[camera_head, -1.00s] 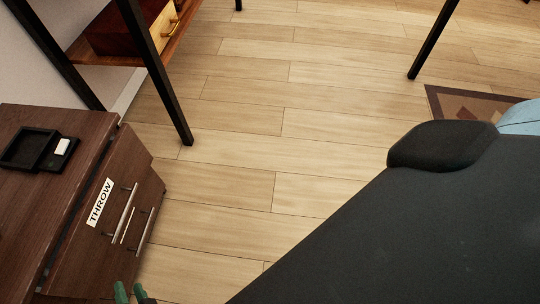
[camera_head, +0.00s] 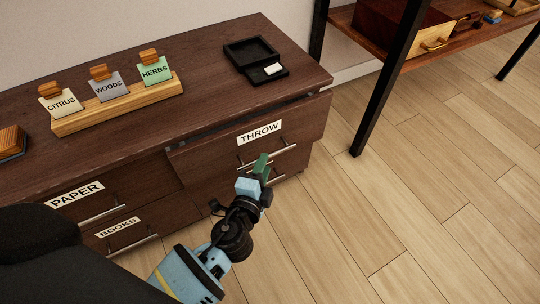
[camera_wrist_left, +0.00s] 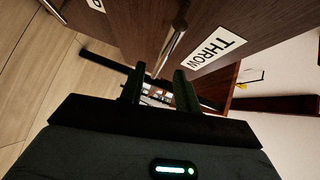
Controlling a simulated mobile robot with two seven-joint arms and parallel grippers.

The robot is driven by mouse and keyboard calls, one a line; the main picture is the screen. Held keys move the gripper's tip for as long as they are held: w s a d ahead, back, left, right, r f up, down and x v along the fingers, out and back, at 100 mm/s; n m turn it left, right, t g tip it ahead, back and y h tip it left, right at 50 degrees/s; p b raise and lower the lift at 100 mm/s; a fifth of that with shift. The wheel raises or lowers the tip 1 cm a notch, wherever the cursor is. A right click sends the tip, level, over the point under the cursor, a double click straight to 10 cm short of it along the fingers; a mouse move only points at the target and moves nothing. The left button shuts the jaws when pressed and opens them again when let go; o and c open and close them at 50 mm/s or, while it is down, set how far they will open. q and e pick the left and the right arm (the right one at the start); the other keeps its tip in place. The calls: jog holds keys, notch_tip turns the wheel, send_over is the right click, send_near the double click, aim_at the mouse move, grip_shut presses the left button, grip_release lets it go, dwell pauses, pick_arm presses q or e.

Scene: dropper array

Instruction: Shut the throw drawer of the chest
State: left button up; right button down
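The dark brown chest (camera_head: 130,60) stands against the wall. Its throw drawer (camera_head: 215,151), labelled THROW (camera_head: 260,133), is partly pulled out, with a dark gap behind its front's top edge. The drawer has a bar handle (camera_head: 282,150). My left gripper (camera_head: 262,166) is in front of this drawer, near the handle. In the left wrist view its green fingers (camera_wrist_left: 157,86) are apart, with the handle bar (camera_wrist_left: 173,45) just beyond them; I cannot tell whether they touch it. My right gripper is not in view.
Drawers labelled PAPER (camera_head: 76,195) and BOOKS (camera_head: 118,228) are to the left. A card holder (camera_head: 120,107) and a black tray (camera_head: 252,53) stand on top. A black-legged shelf (camera_head: 380,100) stands at right, with bare floor (camera_head: 400,200) in front.

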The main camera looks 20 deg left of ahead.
pick_arm(q)
jog(key=shift+w+a+f+b, duration=0.1)
jog(key=shift+w+b, duration=0.05)
jog(key=shift+w, duration=0.6)
jog(key=shift+w+a+f+b, duration=0.1)
jog(key=shift+w+f+b, duration=0.05)
jog(key=shift+w, duration=0.6)
jog(key=shift+w+a+f+b, duration=0.1)
jog(key=shift+w+b, duration=0.05)
jog(key=shift+w, duration=0.6)
grip_shut()
